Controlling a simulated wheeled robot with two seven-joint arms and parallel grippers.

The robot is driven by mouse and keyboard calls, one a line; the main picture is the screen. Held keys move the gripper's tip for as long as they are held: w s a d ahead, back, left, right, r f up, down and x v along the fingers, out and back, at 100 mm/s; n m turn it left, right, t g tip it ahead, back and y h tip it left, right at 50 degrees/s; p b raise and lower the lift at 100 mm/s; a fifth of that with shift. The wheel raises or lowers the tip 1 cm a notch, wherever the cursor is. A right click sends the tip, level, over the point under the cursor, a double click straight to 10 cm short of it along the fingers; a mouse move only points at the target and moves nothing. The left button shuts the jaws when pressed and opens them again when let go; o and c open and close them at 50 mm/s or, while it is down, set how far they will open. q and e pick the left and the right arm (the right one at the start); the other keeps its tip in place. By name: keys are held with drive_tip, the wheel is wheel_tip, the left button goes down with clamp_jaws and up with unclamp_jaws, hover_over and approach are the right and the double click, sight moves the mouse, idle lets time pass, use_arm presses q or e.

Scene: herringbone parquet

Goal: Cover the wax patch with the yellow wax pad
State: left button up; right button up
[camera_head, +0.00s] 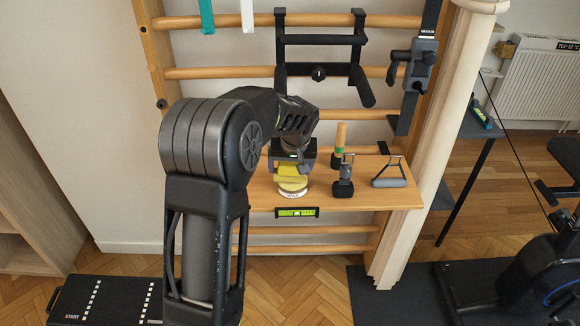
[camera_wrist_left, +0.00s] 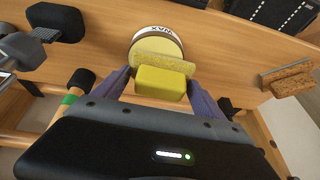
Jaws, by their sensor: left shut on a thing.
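The yellow wax pad (camera_head: 289,171) is a yellow block with a paler, speckled slab along one side. My left gripper (camera_head: 291,166) is shut on it, with the block (camera_wrist_left: 161,83) between the two dark purple fingers in the left wrist view. The wax patch (camera_head: 292,186) is a round yellow face with a white "WAX" label on its rim, on the wooden shelf. It also shows in the left wrist view (camera_wrist_left: 157,44), just beyond the pad, which hides part of it. I cannot tell whether they touch. My right gripper is out of view.
The shelf (camera_head: 400,196) also holds a wooden-handled tool with a green band (camera_head: 340,145), a dark grey tool (camera_head: 343,180) and a grey handle (camera_head: 389,177). A brown pad (camera_wrist_left: 288,79) lies near the shelf edge. A green level (camera_head: 297,212) is at the front edge.

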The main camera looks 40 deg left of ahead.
sight(291, 164)
use_arm(q)
drive_tip(key=shift+f+b, duration=0.45)
drive_tip(key=shift+f, duration=0.1)
idle(1.6)
drive_tip(key=shift+r, duration=0.1)
drive_tip(key=shift+r+p, duration=2.4)
drive_tip(key=shift+r, duration=1.1)
drive_tip(key=shift+d+f, duration=0.15)
drive_tip(key=shift+f, duration=0.1)
drive_tip(key=s+d+m, duration=0.1)
drive_tip(key=d+m, duration=0.1)
drive_tip(key=d, duration=0.6)
drive_tip(key=s+d+f+m+t+h, duration=0.1)
drive_tip(key=d+m, duration=0.1)
drive_tip(key=d, duration=0.5)
drive_tip(key=s+d+f+m+h, duration=0.1)
drive_tip(key=d+m, duration=0.2)
drive_tip(key=d, duration=0.5)
drive_tip(key=shift+s+d+f, duration=0.25)
drive_tip(key=shift+d, duration=0.05)
